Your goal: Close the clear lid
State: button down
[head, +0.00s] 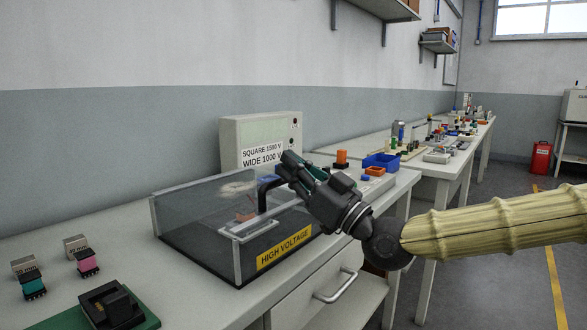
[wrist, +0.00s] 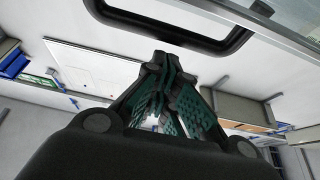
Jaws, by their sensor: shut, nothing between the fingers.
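A see-through box with a dark base stands on the near bench, with a yellow HIGH VOLTAGE label (head: 284,248) on its front. The clear lid (head: 195,207) belongs to this box; its exact angle is hard to tell. A black bent handle (head: 263,197) shows just left of my gripper in the head view. A black handle (wrist: 170,38) also crosses the top of the wrist view, beside a clear panel edge. My gripper (head: 288,163) is shut and empty at the box's right side, close to the handle. Its fingertips (wrist: 168,62) show below the handle; contact cannot be told.
A grey meter box (head: 260,135) stands behind the clear box. A blue bin (head: 381,162) and orange parts (head: 342,158) lie to the right. Small connectors (head: 84,262) and a green-based black fixture (head: 112,305) lie at front left. A drawer handle (head: 336,287) juts below.

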jog(key=shift+s+d+f+b, duration=0.1)
jog(key=shift+f+b, duration=0.25)
jog(key=shift+f, duration=0.15)
jog(key=shift+s+d+f+b, duration=0.1)
jog(key=shift+f+b, duration=0.2)
jog(key=shift+f, duration=0.2)
jog(key=shift+f, duration=0.2)
